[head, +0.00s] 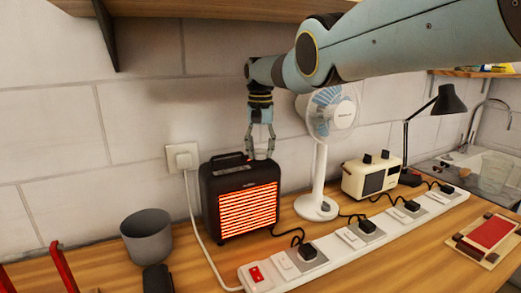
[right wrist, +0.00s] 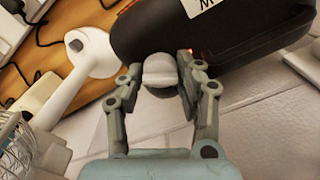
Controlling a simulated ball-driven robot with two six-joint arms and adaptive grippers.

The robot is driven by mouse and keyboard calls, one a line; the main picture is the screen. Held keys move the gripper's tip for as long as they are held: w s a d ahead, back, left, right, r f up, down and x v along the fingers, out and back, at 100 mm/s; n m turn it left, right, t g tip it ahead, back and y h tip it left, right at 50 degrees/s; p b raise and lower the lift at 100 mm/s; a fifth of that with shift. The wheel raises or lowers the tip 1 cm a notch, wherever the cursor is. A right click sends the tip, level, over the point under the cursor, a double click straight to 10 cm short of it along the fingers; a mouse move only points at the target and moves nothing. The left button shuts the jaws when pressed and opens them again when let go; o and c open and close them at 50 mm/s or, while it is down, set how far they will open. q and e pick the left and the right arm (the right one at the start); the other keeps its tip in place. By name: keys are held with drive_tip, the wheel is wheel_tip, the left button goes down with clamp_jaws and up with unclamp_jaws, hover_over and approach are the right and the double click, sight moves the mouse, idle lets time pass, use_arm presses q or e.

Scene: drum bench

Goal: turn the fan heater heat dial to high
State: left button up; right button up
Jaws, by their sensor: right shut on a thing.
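The fan heater (head: 240,197) is a black box with a glowing orange-red front grille, standing on the bench against the wall. In the right wrist view its dark body (right wrist: 235,35) fills the top, with part of a white label showing an "M". My right gripper (head: 261,156) points down at the heater's top right. It is shut on the pale heat dial (right wrist: 160,72), which sits between the fingertips in the right wrist view. The dial's setting cannot be read. My left gripper is not in view.
A white desk fan (head: 319,190) stands just right of the heater. A long white power strip (head: 330,248) runs along the front. A grey pot (head: 147,236) is at left, a cream radio (head: 371,177) at right. A shelf (head: 190,8) hangs above.

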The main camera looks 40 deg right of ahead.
drive_tip(key=shift+r, duration=0.1)
drive_tip(key=o, duration=1.2)
drive_tip(key=shift+c, duration=0.2)
drive_tip(key=shift+r, duration=4)
